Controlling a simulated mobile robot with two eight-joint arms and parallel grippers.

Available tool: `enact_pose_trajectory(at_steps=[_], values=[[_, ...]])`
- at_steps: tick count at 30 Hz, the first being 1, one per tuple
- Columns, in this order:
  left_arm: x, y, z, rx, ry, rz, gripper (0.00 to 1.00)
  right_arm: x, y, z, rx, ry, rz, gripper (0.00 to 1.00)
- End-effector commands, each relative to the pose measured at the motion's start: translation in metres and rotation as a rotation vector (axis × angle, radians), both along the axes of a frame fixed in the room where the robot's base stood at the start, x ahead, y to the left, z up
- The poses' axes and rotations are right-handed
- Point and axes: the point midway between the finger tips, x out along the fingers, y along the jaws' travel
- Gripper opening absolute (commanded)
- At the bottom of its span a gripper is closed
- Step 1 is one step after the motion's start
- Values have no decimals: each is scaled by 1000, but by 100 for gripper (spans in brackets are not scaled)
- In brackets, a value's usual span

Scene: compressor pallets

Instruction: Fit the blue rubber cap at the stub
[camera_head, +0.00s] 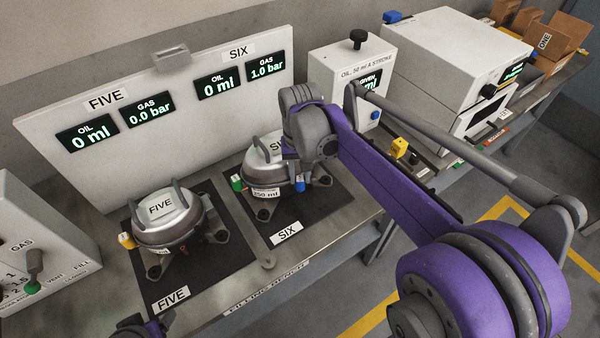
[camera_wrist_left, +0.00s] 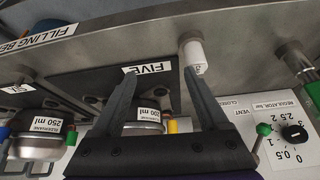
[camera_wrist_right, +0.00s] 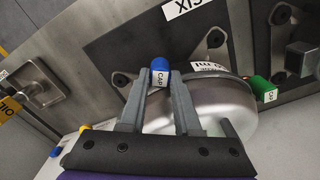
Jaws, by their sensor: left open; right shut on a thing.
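The blue rubber cap (camera_wrist_right: 159,66), with a white label, sits between the fingertips of my right gripper (camera_wrist_right: 159,80) in the right wrist view. That gripper is shut on it. In the head view the blue cap (camera_head: 300,186) shows low at the front right of compressor SIX (camera_head: 262,179), below my right wrist. The stub is hidden, so I cannot tell whether the cap touches it. My left gripper (camera_wrist_left: 160,74) is open and empty in the left wrist view, with compressor FIVE (camera_wrist_left: 147,114) beyond its fingers.
A green cap (camera_head: 236,183) is at the left of SIX and a yellow cap (camera_head: 126,240) at the left of FIVE. A white labelled cylinder (camera_wrist_left: 195,54) is near a left fingertip. My right arm crosses above the bench. The oil unit (camera_head: 350,75) stands behind.

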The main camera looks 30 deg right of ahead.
Motion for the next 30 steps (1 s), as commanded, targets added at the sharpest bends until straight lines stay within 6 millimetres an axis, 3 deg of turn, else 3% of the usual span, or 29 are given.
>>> enact_pose_trajectory(at_steps=[5,6,12,23,30], values=[[-2,0,-5,-1,5,0,77,0,0,-6,0,0,0,0],[-3,0,-5,-1,5,0,77,0,0,-5,0,0,0,35],[-3,0,-6,-2,8,1,77,0,0,-5,0,0,0,66],[-3,0,-5,-3,8,2,77,1,0,-2,0,0,0,66],[4,0,16,-2,-5,2,77,8,-1,25,1,-4,2,66]])
